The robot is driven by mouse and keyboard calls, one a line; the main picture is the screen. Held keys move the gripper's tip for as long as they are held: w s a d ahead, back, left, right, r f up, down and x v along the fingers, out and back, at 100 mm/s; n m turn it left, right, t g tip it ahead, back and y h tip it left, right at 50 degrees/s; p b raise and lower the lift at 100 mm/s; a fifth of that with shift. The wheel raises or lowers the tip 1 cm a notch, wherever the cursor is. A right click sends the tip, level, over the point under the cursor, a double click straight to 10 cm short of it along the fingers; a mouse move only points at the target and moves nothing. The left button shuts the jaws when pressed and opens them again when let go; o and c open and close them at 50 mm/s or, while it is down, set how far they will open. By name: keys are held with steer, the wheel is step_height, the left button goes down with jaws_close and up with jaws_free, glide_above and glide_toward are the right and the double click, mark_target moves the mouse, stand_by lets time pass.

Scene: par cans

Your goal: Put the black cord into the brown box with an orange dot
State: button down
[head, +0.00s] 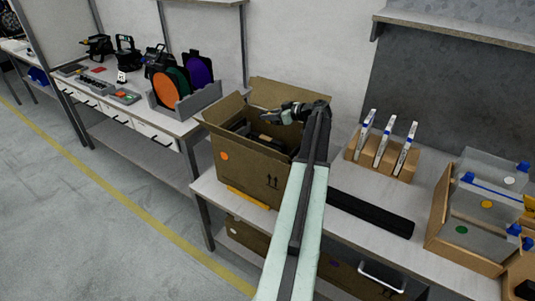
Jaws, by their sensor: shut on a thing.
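The brown box (240,172) with an orange dot (224,156) stands open on the bench, flaps spread. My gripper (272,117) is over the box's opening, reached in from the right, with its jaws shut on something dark. It is small and mostly hidden by the fingers; I take it for the black cord, though its shape is not clear. Dark things (268,139) show inside the box below the gripper; I cannot tell whether they are part of the cord. My arm hides the box's right side.
A long black bar (370,213) lies on the bench right of my arm. A wooden rack (382,160) with upright white pieces stands behind it. A wooden crate (450,250) with grey containers is at the right. Round orange (170,91) and purple filters stand in a grey holder at left.

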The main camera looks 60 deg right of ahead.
steer(key=c, duration=1.1)
jaws_free()
steer(key=shift+o, duration=0.2)
steer(key=shift+r, duration=0.1)
steer(key=shift+r+p, duration=0.25)
steer(key=shift+p, duration=0.05)
step_height(320, 180, up, 3)
steer(key=p, duration=0.3)
steer(key=shift+r, duration=0.1)
steer(key=s+a+r+p, duration=0.1)
steer(key=s+a, duration=0.8)
steer(key=a, duration=0.4)
steer(key=shift+s, duration=0.2)
steer(key=shift+r+p, duration=0.2)
steer(key=shift+p, duration=0.1)
